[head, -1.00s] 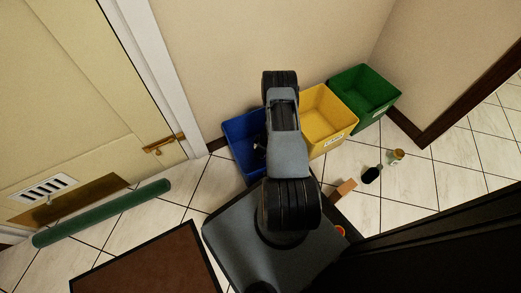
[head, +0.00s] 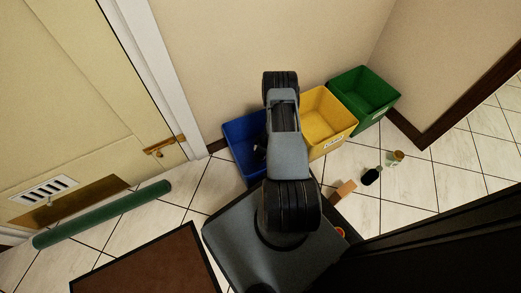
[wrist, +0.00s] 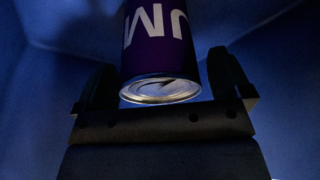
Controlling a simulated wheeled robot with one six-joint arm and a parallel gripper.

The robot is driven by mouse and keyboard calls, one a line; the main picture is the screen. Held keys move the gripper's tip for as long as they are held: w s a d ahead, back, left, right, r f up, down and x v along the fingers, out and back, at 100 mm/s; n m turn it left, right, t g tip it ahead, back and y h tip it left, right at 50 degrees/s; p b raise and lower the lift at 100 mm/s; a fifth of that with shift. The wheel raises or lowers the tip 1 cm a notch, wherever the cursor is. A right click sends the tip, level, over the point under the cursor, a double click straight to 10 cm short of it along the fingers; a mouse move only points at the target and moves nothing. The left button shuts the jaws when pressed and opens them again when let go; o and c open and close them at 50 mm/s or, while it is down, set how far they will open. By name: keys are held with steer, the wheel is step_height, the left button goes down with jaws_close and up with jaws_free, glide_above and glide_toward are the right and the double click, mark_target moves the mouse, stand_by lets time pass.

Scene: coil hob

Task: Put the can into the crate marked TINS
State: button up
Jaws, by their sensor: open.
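A purple can (wrist: 160,40) with large white letters and a silver end shows in the wrist view, between the fingers of my gripper (wrist: 165,92). The fingers are open, with a gap visible on the can's right; whether the left one touches is hard to tell. Blue walls surround them, so the can and gripper are in the blue crate (head: 236,134). In the head view my arm covers the right part of this crate, and the can cannot be made out. I cannot see a TINS mark on any crate.
A yellow crate (head: 318,103) and a green crate (head: 368,84) stand to the right of the blue one; their labels are too small to read. A brown block (head: 345,188), a dark bottle (head: 371,176) and a jar (head: 395,158) are on the tiles. A green roll (head: 105,214) lies by the door.

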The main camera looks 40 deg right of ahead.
steer(key=p+v, duration=0.5)
steer(key=v, duration=0.6)
steer(key=w+a+r+m+t+h, duration=0.1)
steer(key=w+r+m+h, duration=0.2)
steer(key=r, duration=1)
steer(key=w+r+h, duration=0.3)
steer(key=w+r, duration=0.1)
steer(key=r, duration=0.9)
steer(key=s+a+r+m, duration=0.3)
steer(key=s+a+r, duration=0.2)
steer(key=a+r, duration=0.55)
steer(key=s+a+r+y, duration=0.2)
steer(key=s+a+r, duration=0.1)
steer(key=s+a, duration=0.2)
steer(key=s+a+r+g+y, duration=0.1)
steer(key=s+a+r+y, duration=0.1)
steer(key=s+a+r, duration=0.2)
steer(key=shift+s+a+m, duration=0.3)
steer(key=shift+s+a, duration=0.35)
steer(key=shift+s, duration=0.5)
